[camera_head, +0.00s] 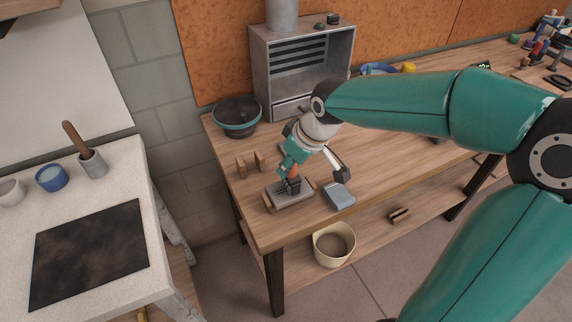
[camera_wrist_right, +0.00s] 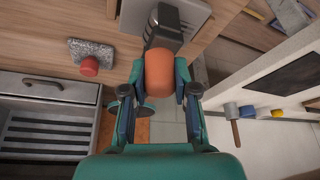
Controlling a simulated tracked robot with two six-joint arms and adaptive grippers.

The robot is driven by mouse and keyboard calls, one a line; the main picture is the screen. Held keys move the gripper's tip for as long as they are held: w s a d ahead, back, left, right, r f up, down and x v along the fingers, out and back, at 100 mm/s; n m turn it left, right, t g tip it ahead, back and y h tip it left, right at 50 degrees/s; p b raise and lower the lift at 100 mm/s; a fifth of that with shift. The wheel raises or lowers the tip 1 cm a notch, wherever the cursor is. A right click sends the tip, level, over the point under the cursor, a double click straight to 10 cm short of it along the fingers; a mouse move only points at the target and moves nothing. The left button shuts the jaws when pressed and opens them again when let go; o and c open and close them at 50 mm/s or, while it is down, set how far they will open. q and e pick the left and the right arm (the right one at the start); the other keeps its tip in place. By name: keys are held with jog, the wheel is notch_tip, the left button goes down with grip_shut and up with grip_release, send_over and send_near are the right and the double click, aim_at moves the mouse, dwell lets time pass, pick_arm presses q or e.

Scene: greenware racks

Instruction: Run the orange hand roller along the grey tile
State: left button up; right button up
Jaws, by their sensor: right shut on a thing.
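The grey tile (camera_head: 301,198) lies near the front left corner of the wooden workbench, on what looks like a wooden board. My right gripper (camera_head: 291,172) is above it, pointing down, shut on the orange hand roller (camera_head: 294,185). In the right wrist view the orange handle (camera_wrist_right: 158,76) sits between the two fingers, and the dark roller head (camera_wrist_right: 164,27) is over the tile (camera_wrist_right: 195,17). The roller head looks to be on or just above the tile; I cannot tell if it touches. My left gripper is not in view.
A grey-blue block (camera_head: 339,196) lies right of the tile at the bench's front edge. Two wooden pieces (camera_head: 242,167) stand behind it at left. A dark bowl (camera_head: 237,121) and a grey slatted cabinet (camera_head: 266,79) stand farther back. A cream bucket (camera_head: 333,260) is below.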

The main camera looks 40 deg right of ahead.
jog(key=shift+d, duration=0.2)
dwell(0.3)
jog(key=shift+s+d, duration=0.15)
jog(key=shift+d, duration=0.2)
jog(key=shift+d, duration=0.2)
jog(key=shift+s+d, duration=0.1)
jog(key=shift+d, duration=0.25)
jog(key=shift+d, duration=0.15)
dwell(0.4)
jog(key=shift+s+d+b, duration=0.25)
jog(key=shift+d+b, duration=0.1)
jog(key=shift+d, duration=0.3)
jog(key=shift+f, duration=0.1)
